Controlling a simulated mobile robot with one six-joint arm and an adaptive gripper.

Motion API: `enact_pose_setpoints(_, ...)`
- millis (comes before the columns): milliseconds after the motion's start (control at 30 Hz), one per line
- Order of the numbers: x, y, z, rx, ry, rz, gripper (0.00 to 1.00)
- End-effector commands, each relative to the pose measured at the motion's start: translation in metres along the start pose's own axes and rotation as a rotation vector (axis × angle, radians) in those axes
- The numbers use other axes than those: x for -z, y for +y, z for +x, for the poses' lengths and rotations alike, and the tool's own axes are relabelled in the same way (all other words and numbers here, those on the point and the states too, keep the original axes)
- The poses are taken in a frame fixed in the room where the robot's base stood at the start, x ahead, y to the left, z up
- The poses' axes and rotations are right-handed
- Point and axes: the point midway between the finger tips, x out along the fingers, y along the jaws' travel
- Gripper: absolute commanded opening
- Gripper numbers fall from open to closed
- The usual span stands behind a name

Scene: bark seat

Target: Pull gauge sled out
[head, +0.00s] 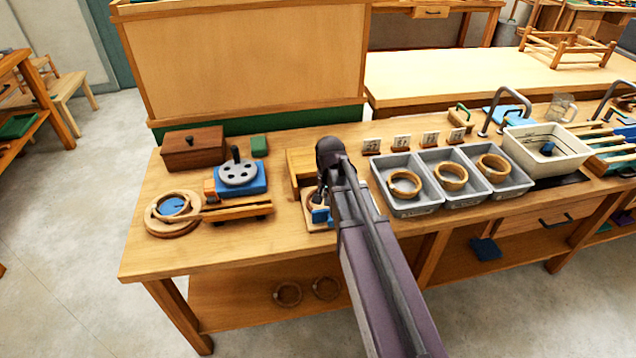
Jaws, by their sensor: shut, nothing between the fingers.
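My arm reaches over the bench from the lower right, and my gripper (321,198) points down, small and dark, in front of a wooden fixture (299,168). The gripper is shut with nothing in it. A small blue block (321,216) sits low on the fixture's wooden base, just below the fingertips. It may be the gauge sled, but I cannot tell for sure. My arm hides the fixture's right side. Whether the fingers touch the blue block is too small to tell.
Left of the fixture stand a blue device with a grey disc (239,174), a round wooden base (172,213) and a brown box (193,148). Grey trays with wooden rings (405,210) stand to the right. The bench front (190,255) is clear.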

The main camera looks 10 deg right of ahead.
Motion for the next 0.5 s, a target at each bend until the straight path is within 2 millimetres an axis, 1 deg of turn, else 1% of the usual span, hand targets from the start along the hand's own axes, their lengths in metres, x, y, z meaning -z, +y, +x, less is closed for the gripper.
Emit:
enact_pose_setpoints(33, 0.001, -0.001, -0.006, 0.0, 0.0, 0.0, 0.0)
enact_pose_setpoints(500, 0.005, -0.003, -0.032, 0.0, 0.0, 0.0, 0.0)
